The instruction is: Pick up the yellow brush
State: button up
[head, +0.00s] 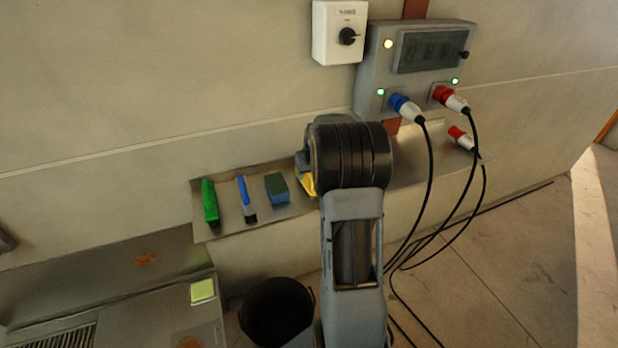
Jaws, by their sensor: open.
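The yellow brush (307,184) lies on the metal shelf along the wall, in the middle of the head view. Only its left part shows as a yellow patch; the rest is hidden behind the black wrist of my arm. A small grey piece shows just above the yellow patch, at the left edge of the wrist; I cannot tell what it belongs to. My gripper's fingers are hidden behind my arm, so I cannot tell how they stand to the brush or whether they touch it.
On the shelf (232,222), left of the brush, lie a green brush (209,202), a blue-and-white tool (246,198) and a blue-green block (277,189). A black bin (277,312) stands below. Cables hang right from the power box (413,67); a red plug (461,138) lies on the shelf.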

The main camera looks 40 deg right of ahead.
jog(key=c, duration=1)
jog(key=shift+c, duration=0.3)
jog(key=shift+r, duration=0.4)
notch_tip(320, 180, up, 2)
jog(key=shift+r, duration=0.1)
jog(key=s+r, duration=0.1)
jog(key=s+a+r, duration=0.1)
jog(key=r, duration=0.1)
jog(key=s+a+r, duration=0.1)
jog(key=r, duration=0.1)
jog(key=shift+s+b, duration=0.35)
jog(key=s+a+r+b, duration=0.1)
jog(key=s+a+r, duration=0.3)
jog(key=s, duration=0.4)
jog(key=shift+s+a+r, duration=0.25)
jog(key=shift+s+r, duration=0.15)
jog(key=shift+r, duration=0.05)
